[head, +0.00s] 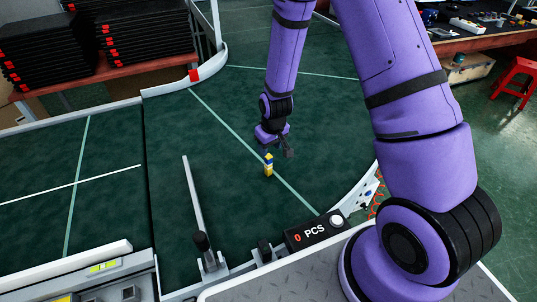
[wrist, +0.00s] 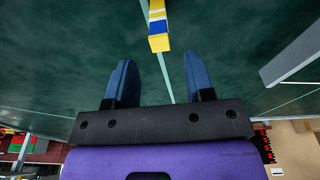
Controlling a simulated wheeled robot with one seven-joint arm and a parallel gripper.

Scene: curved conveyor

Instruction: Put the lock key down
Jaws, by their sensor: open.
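The lock key (head: 268,166) seems to be the small block banded in yellow, blue and white. It stands apparently upright on the dark green conveyor surface, close to a pale green line. It also shows at the top of the wrist view (wrist: 159,30), partly cut off by the frame edge. My gripper (head: 280,151) is just beyond and above it in the head view. In the wrist view my gripper (wrist: 159,65) has its two blue fingers spread wide with nothing between them. The block lies beyond the fingertips, apart from them.
The curved green conveyor (head: 110,180) is mostly bare around the block. A metal guide bar (head: 193,205) crosses it at left. A counter box reading "0 PCS" (head: 314,232) sits at the near edge. Stacked black trays (head: 45,55) stand back left; a red stool (head: 515,82) is right.

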